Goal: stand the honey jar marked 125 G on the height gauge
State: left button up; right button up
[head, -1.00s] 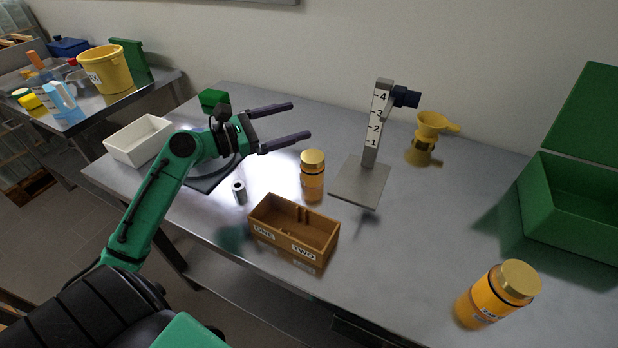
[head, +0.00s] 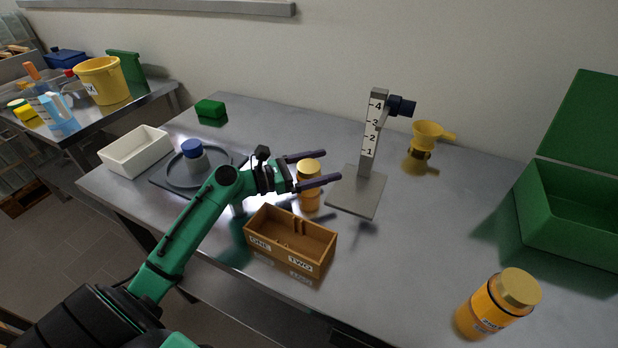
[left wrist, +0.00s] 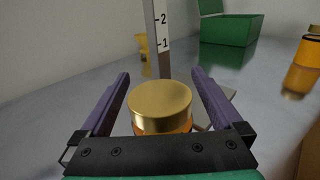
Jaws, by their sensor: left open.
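A honey jar with a gold lid (head: 309,168) stands upright on the bench, left of the height gauge. My left gripper (head: 332,166) is open, with its two fingers on either side of this jar. In the left wrist view the gold lid (left wrist: 160,104) lies between the spread fingers, with no grip on it; any label is hidden. The height gauge (head: 357,190) has a flat grey base, a numbered post and a dark blue knob; its base is empty. A second, larger honey jar (head: 489,304) stands at the front right, its label too small to read. My right gripper is not in view.
A brown two-part box marked ONE and TWO (head: 318,245) sits in front of the jar. A yellow funnel (head: 427,133) stands behind the gauge, and a green open box (head: 570,215) is at the right. A white tray (head: 120,158) is at the left. The bench between gauge and green box is clear.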

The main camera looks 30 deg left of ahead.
pick_arm(q)
grip_shut()
dwell(0.5)
